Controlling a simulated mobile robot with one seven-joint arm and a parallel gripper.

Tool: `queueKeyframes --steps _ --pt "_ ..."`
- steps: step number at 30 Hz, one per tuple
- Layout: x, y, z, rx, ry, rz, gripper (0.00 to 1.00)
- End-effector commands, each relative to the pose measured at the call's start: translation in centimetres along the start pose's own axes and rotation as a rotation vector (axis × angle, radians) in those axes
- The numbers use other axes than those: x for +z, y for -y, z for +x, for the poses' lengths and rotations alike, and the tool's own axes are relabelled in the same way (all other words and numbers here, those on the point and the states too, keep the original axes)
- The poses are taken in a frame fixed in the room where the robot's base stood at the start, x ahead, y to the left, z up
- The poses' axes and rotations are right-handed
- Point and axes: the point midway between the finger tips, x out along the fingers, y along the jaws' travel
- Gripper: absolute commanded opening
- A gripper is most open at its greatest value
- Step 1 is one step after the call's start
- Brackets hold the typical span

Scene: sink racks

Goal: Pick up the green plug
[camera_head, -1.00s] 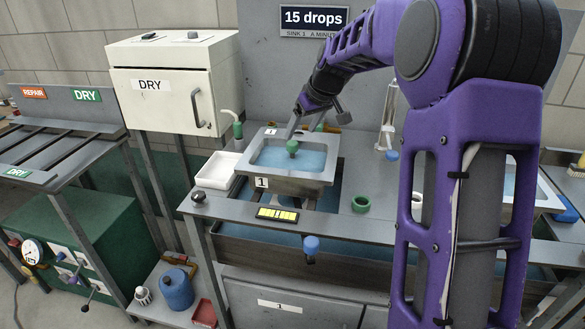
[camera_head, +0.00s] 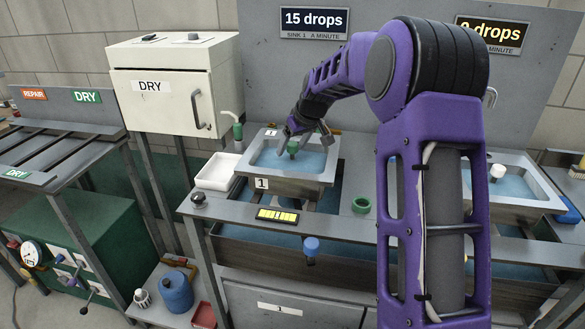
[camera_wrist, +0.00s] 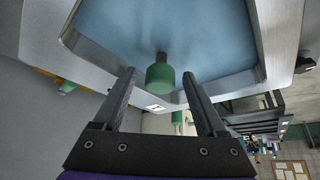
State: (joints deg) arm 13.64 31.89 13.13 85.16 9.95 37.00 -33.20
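The green plug (camera_head: 292,148) stands in the blue water of the left sink basin (camera_head: 262,179), which is labelled 1. My gripper (camera_head: 304,133) is at that basin, with its fingers close around the plug. In the wrist view the plug (camera_wrist: 160,76) shows between the two spread fingers, with a gap on each side. The gripper is open and holds nothing. The plug's lower part is not clear in the head view.
A green ring (camera_head: 361,205) lies on the counter right of the basin. A white tray (camera_head: 217,171) sits left of it, and a green spout (camera_head: 238,130) rises behind the tray. A blue knob (camera_head: 311,245) is at the front. A white DRY cabinet (camera_head: 172,82) stands at left.

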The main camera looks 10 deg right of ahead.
Motion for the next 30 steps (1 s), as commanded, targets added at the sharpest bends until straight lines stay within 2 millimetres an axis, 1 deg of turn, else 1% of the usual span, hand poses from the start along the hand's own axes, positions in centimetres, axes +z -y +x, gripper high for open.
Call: queueKeyframes --steps 1,5,6,8,9,12,20,23,26,30 --pt "0.0 0.0 0.0 0.000 0.000 0.000 0.63" --pt "0.0 0.0 0.0 0.000 0.000 0.000 0.40" --pt "0.0 0.0 0.0 0.000 0.000 0.000 0.33" --pt "0.0 0.0 0.0 0.000 0.000 0.000 0.22" --pt "0.0 0.0 0.0 0.000 0.000 0.000 0.15" --pt "0.0 0.0 0.0 0.000 0.000 0.000 0.00" --pt "0.0 0.0 -0.1 0.000 -0.001 0.000 0.00" --pt "-0.4 0.0 -0.6 0.001 -0.002 -0.001 0.00" --pt "-1.1 0.0 -1.9 0.001 -0.003 -0.001 0.00" --pt "-2.6 0.0 -4.4 0.002 -0.003 -0.001 0.00"
